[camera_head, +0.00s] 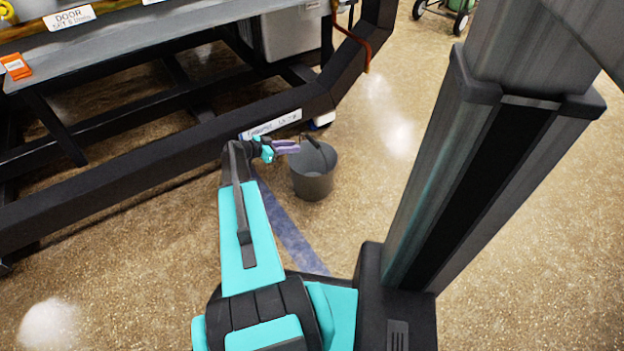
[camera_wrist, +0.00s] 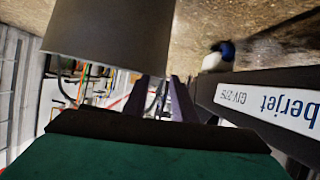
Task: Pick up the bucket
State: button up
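The grey bucket (camera_head: 313,184) stands upright on the floor beside the dark frame's lower beam. Its dark handle shows above the rim. My gripper (camera_head: 297,147) reaches from the left to the bucket's upper rim near the handle, with its two purple fingers slightly apart. In the wrist view the picture is turned over, and the bucket (camera_wrist: 105,35) fills the upper left with its handle hanging in the picture below the rim. The fingers (camera_wrist: 163,90) point toward the handle's right side. I cannot tell whether the handle lies between them.
The lower beam (camera_head: 170,150) of the dark frame runs close behind my gripper, with a white label (camera_head: 271,125); the label also shows in the wrist view (camera_wrist: 275,105). A green item on a wheeled cart (camera_head: 458,8) stands at top right. Floor right of the bucket is clear.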

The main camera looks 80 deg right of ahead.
jog(key=b+x, duration=0.2)
jog(key=x, duration=0.2)
jog(key=shift+s+a+f, duration=0.1)
jog(key=shift+a, duration=0.1)
jog(key=shift+s+d+f, duration=0.1)
jog(key=shift+s+d, duration=0.25)
jog(key=shift+s, duration=0.05)
jog(key=shift+c, duration=0.3)
grip_shut()
dwell(1.1)
